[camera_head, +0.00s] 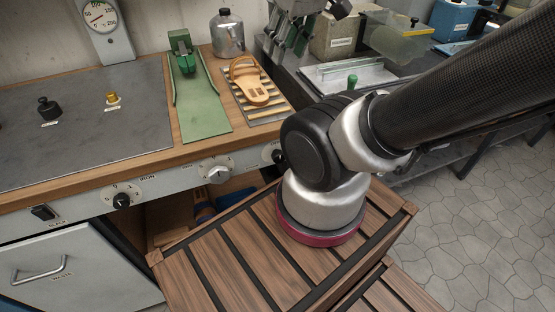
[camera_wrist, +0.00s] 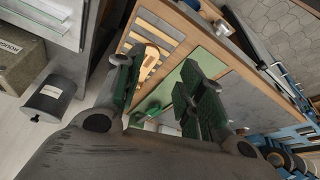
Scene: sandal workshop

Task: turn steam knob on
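The bench's front panel carries a black knob (camera_head: 122,200) at left, a silver knob (camera_head: 217,174) in the middle and another dark knob (camera_head: 278,155) at right, partly hidden by my arm. Small lettering sits beside them; I cannot read which one is for steam. No panel knob can be made out in the wrist view. My gripper (camera_head: 290,35) is at the top of the head view, above and behind the bench, well away from the knobs. In the wrist view, its green-padded fingers (camera_wrist: 158,78) are apart, with nothing held between them.
A tan sandal (camera_head: 249,82) lies on a slatted rack beside a green mat (camera_head: 202,115). A metal canister (camera_head: 227,35) and a gauge (camera_head: 100,15) stand behind. A slatted wooden top (camera_head: 190,266) lies below the panel. Tiled floor (camera_head: 470,210) is open at right.

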